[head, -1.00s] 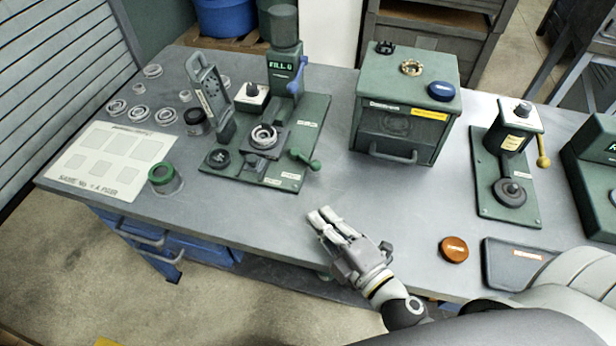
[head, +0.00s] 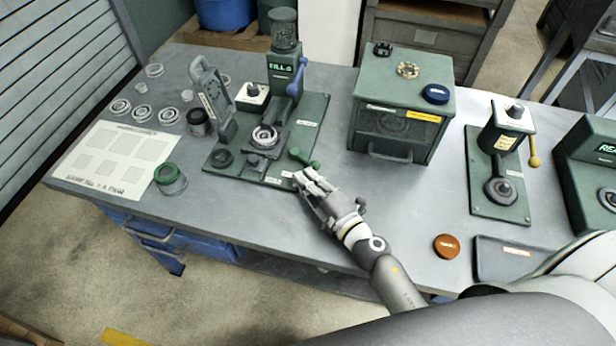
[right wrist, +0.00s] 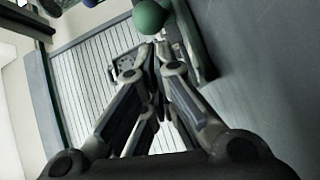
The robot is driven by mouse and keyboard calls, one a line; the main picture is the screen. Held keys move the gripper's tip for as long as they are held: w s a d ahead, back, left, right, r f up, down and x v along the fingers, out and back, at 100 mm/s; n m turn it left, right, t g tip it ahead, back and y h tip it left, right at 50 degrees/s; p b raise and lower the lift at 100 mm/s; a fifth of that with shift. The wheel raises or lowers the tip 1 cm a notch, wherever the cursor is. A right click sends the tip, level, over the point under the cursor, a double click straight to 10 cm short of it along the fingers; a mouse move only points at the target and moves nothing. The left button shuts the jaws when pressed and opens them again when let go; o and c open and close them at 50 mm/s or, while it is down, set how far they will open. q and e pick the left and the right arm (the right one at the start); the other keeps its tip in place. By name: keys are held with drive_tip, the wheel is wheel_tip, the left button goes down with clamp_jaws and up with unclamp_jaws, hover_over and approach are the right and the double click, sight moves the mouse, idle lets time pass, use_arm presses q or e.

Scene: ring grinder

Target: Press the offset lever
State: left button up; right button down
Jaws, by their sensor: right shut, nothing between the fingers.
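A green-knobbed lever (head: 305,159) sits at the front right of the green ring grinder's base (head: 305,135). Its label is too small to read, so I cannot confirm that it is the offset lever. My right gripper (head: 303,179) is shut and empty, with its fingertips just in front of the knob. In the right wrist view, the green knob (right wrist: 149,16) is just beyond the closed fingertips (right wrist: 153,48); I cannot tell whether they touch. A blue lever (head: 297,78) is on the grinder's column. My left gripper is not in view.
A green cabinet (head: 395,135) stands right of the grinder. Further right is a press with a yellow-knobbed lever (head: 534,150). An orange puck (head: 446,246) and a dark tray (head: 505,258) lie near the front edge. A green-rimmed cup (head: 170,178) stands at left.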

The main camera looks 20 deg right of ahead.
sight(317, 169)
drive_tip(key=shift+w+d+n+g+y, duration=0.1)
drive_tip(key=shift+d+n+g+y, duration=0.2)
drive_tip(key=shift+d+n+y, duration=0.5)
drive_tip(key=shift+w+d+f+n+g+y, duration=0.15)
drive_tip(key=shift+d+n+g+y, duration=0.4)
drive_tip(key=shift+y, duration=0.45)
drive_tip(key=d+n+g+y+b, duration=0.1)
drive_tip(key=d+n+y+b, duration=0.1)
drive_tip(key=shift+w+f+g+y, duration=0.1)
drive_tip(key=shift+w+g+y, duration=0.25)
drive_tip(key=shift+y, duration=0.05)
drive_tip(key=shift+w+d+n+g+y+b, duration=0.25)
drive_tip(key=shift+d+n+g+y+b, duration=0.3)
drive_tip(key=shift+n+g+y, duration=0.25)
drive_tip(key=shift+w+d+r+b, duration=0.2)
drive_tip(key=shift+w+d+b, duration=0.1)
drive_tip(key=shift+d+b, duration=0.1)
